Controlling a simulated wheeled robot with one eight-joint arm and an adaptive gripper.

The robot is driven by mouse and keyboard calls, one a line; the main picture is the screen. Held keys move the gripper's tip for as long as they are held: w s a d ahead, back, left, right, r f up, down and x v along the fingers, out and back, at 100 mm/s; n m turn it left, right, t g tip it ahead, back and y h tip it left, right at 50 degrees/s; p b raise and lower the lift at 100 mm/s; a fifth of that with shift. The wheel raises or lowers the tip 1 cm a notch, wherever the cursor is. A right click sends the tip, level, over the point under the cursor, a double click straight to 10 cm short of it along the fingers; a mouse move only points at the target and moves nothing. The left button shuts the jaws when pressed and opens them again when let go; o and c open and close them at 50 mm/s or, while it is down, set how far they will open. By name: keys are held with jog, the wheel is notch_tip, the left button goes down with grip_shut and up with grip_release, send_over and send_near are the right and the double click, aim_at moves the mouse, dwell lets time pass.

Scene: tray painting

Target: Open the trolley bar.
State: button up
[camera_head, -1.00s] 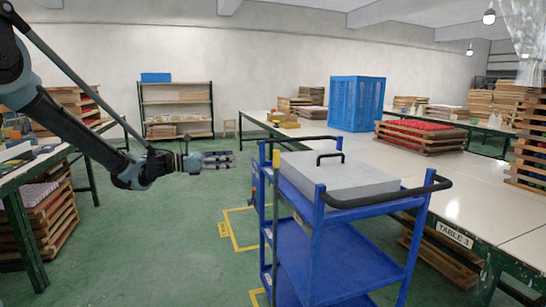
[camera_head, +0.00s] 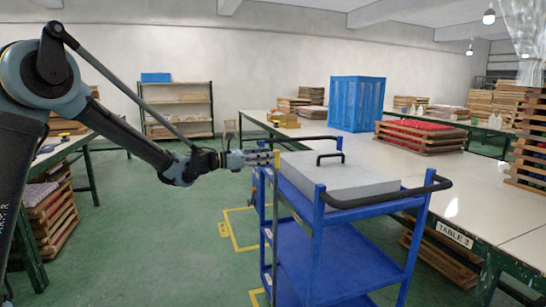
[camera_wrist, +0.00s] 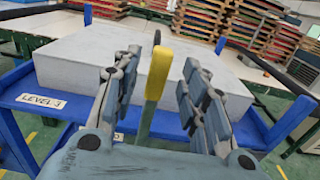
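The blue trolley (camera_head: 316,225) stands in front of me with a large grey block (camera_head: 340,178) on its top shelf. The trolley bar is upright at the trolley's left side, and its yellow grip (camera_wrist: 158,72) shows in the wrist view and as a small yellow piece in the head view (camera_head: 277,158). My gripper (camera_head: 270,157) reaches the bar from the left. In the wrist view my gripper (camera_wrist: 160,62) is open, with one finger on each side of the bar. Gaps show between the fingers and the grip. The bar's lower part is partly hidden behind the gripper.
A "LEVEL 3" label (camera_wrist: 41,101) marks the top shelf edge. A long table (camera_head: 455,222) with stacked trays (camera_head: 425,137) and a blue crate (camera_head: 357,103) lies behind and right. The green floor left of the trolley is clear apart from yellow markings (camera_head: 229,230).

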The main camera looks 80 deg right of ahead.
aim_at(276, 168)
jog(key=shift+x, duration=2.25)
grip_shut()
